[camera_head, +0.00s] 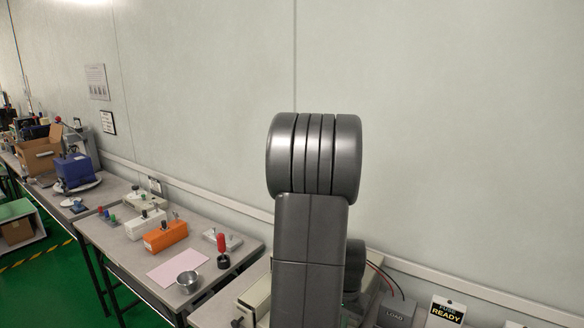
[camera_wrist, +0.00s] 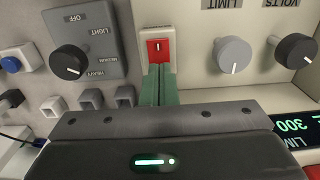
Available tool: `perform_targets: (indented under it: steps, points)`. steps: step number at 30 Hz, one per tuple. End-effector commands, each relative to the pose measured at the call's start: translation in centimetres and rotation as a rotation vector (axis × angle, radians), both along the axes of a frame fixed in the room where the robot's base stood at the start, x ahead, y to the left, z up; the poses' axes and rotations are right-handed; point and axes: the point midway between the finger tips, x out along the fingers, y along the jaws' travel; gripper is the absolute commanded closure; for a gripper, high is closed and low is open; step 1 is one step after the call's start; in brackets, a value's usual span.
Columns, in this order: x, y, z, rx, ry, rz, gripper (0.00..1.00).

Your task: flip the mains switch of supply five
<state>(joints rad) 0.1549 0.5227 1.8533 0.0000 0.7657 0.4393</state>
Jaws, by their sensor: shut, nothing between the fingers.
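In the wrist view a red rocker switch (camera_wrist: 158,49) with a white mark sits in a pale frame on the cream front panel of a supply (camera_wrist: 195,22). My gripper (camera_wrist: 159,68) is shut and empty, its two green fingers together. Their tips lie at the lower picture edge of the red switch; I cannot tell whether they touch it. The panel lettering is upside down here, and no supply number is readable. In the head view my arm hides most of the supply (camera_head: 252,298), and my gripper is not visible.
Right of the switch are a grey knob (camera_wrist: 232,54), a dark knob (camera_wrist: 295,50) and a lit display (camera_wrist: 290,124). Left is a grey unit (camera_wrist: 98,28) with a black knob (camera_wrist: 69,62). A load box (camera_head: 394,312) and READY sign (camera_head: 447,311) stand right of my arm.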

Motion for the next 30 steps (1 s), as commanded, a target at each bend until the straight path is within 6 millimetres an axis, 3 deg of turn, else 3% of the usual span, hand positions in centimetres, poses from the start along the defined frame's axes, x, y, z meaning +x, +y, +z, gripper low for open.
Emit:
perform_targets:
  steps: [11, 30]
  points:
    - [0.0, 0.0, -0.1, 0.0, 0.0, 0.0, 1.0]
    - [0.0, 0.0, 4.9, 0.0, 0.0, 0.0, 1.0]
